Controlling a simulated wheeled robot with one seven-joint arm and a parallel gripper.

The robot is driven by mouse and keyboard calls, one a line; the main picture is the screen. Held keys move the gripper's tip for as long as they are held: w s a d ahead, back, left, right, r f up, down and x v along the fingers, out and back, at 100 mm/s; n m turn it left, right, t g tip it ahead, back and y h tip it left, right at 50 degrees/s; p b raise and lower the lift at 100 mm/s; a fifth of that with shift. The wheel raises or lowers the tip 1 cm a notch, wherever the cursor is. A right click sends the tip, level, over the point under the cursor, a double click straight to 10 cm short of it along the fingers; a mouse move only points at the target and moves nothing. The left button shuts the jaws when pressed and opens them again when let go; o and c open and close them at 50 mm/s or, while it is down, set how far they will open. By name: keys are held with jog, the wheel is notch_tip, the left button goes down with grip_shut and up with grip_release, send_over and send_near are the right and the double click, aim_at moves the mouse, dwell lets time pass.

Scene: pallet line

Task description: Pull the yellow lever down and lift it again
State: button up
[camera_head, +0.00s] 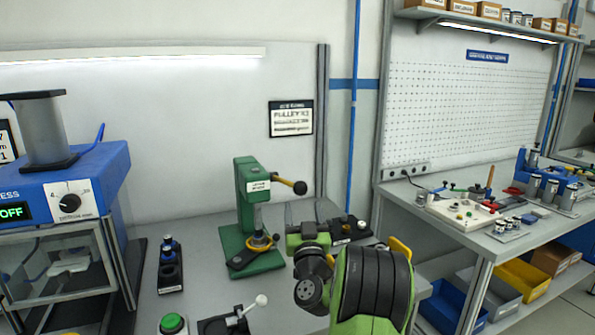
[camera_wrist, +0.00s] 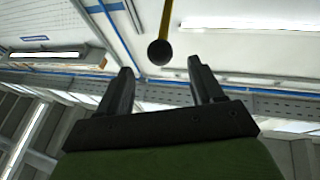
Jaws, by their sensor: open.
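The yellow lever (camera_head: 286,182) sticks out to the right from the top of a green press (camera_head: 250,185) and ends in a black ball knob. It slopes slightly down toward the knob. My gripper (camera_head: 305,212) is just below and near the knob. In the wrist view, the knob and the lever's yellow rod (camera_wrist: 166,20) show just beyond the fingertips, between the two fingers of my gripper (camera_wrist: 160,64). The gripper is open and empty. The fingers look apart from the knob. The exact gap in depth is hard to tell.
A yellow ring (camera_head: 259,243) sits at the press's base. A blue machine (camera_head: 85,180) stands at left. A holder with dark parts (camera_head: 169,270), a green button (camera_head: 173,323) and a white-knobbed lever (camera_head: 261,300) are on the bench. A second bench (camera_head: 450,215) stands at right.

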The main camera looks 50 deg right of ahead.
aim_at(301, 193)
jog(key=p+x, duration=0.2)
jog(key=x, duration=0.1)
jog(key=p+x, duration=0.5)
jog(key=x, duration=0.1)
jog(key=shift+s+a+r, duration=0.1)
jog(key=shift+r, duration=0.2)
jog(key=shift+w+d+p, duration=0.35)
jog(key=shift+w+d, duration=0.05)
jog(key=shift+d, duration=0.05)
jog(key=shift+c, duration=0.4)
grip_shut()
